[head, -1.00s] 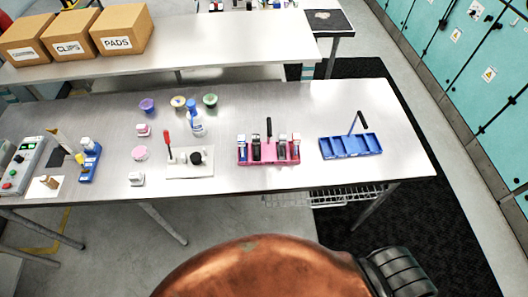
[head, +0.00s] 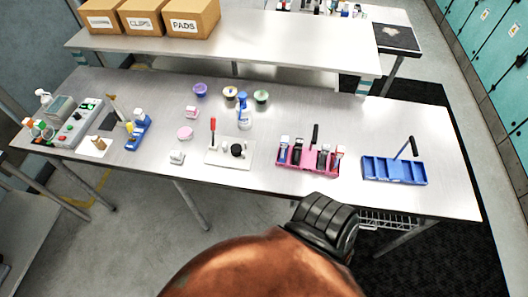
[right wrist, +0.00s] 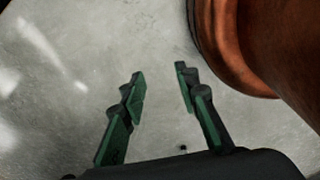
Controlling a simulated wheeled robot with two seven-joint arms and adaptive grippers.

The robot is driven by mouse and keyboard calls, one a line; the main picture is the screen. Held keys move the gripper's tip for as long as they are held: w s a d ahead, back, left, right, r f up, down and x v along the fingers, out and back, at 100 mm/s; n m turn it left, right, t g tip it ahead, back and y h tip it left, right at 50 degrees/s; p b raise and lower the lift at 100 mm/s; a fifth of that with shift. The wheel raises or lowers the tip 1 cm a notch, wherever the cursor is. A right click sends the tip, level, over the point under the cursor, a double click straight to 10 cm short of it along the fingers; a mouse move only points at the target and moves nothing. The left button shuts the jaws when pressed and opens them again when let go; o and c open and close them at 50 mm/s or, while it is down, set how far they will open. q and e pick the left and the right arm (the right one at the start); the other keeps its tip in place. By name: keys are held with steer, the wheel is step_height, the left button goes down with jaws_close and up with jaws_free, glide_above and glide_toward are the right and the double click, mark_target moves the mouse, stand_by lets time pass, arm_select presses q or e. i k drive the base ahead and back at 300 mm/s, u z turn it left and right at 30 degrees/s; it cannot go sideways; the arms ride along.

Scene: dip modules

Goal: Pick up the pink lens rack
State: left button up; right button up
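The pink lens rack (head: 322,171) stands on the metal table in the head view, right of centre, near the front edge. Several lens pieces and a black upright handle (head: 315,134) show in it. My right gripper (right wrist: 160,88) shows in the right wrist view with its two green-and-black fingers apart and nothing between them. The rack is not in the right wrist view. In the head view, a copper-coloured arm link of mine is at the bottom, below the table's front edge. My left gripper is in neither view.
A blue rack (head: 395,170) with a black handle stands right of the pink rack, with bare table between them. A white tray (head: 228,158) and a blue spray bottle (head: 244,112) stand to its left. Cardboard boxes (head: 194,18) sit on the rear table (head: 290,40).

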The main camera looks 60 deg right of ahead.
mark_target(308, 162)
steer(key=u, duration=0.25)
steer(key=i, duration=1.2)
steer(key=z, duration=2.65)
